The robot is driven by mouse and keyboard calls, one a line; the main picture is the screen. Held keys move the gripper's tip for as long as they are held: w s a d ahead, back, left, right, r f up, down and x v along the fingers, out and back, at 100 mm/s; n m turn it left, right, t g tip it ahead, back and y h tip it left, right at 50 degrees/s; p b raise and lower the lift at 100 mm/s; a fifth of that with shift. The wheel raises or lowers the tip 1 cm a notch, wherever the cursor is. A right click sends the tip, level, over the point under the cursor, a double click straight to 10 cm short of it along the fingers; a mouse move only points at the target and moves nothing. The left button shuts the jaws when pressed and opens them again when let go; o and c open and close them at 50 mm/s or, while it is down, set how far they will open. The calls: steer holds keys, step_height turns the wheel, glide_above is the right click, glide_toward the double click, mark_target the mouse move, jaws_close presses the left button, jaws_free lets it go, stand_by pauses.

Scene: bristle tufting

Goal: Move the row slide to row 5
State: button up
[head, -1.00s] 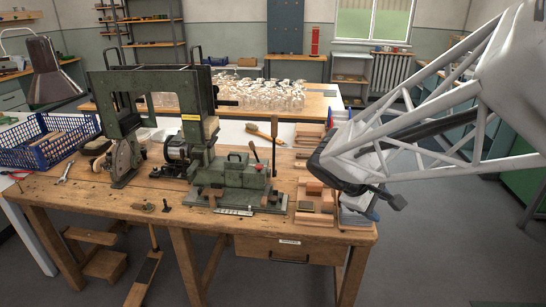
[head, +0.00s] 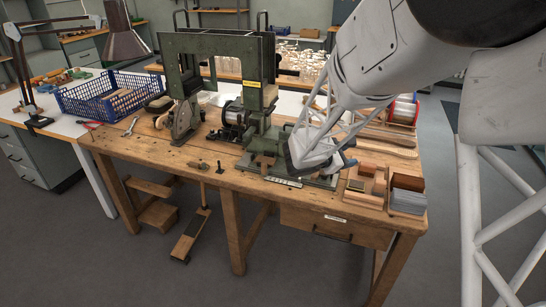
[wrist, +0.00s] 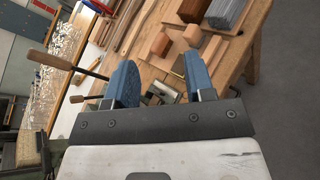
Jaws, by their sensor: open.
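The green tufting machine (head: 185,62) stands on the wooden bench. Its base plate (head: 322,182) sits at the bench's front, with a pale scale strip (head: 284,181) along the front edge. My arm covers much of that base in the head view, and I cannot make out the row slide for certain. My gripper (wrist: 163,82) is open and empty, its two blue fingers apart above the bench. A lever with a wooden handle (wrist: 48,60) and a shorter wooden handle (wrist: 84,98) lie left of the fingers in the wrist view. Small metal parts (wrist: 163,92) show between the fingers.
Wooden blocks and a grey bristle bundle (head: 408,194) lie at the bench's right end. Wooden strips (head: 388,142) lie behind them. A blue crate (head: 105,96) stands at the left. A wrench (head: 131,125) lies nearby; the front-left bench top is mostly clear.

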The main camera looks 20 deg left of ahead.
steer(key=w+a+f+n+t+y, duration=0.25)
steer(key=a+f+n, duration=0.2)
steer(key=a, duration=0.45)
steer(key=w+a+f+n+t+y, duration=0.25)
steer(key=a+f, duration=0.25)
steer(key=a, duration=0.4)
steer(key=n+t+y, duration=0.2)
steer(key=n+y, duration=0.3)
steer(key=n, duration=0.2)
glide_toward(263, 165)
steer(key=w, duration=0.5)
steer(key=shift+a+r, duration=0.1)
steer(key=shift+a, duration=0.05)
steer(key=shift+w, duration=0.2)
steer(key=shift+w, duration=3.75)
jaws_close()
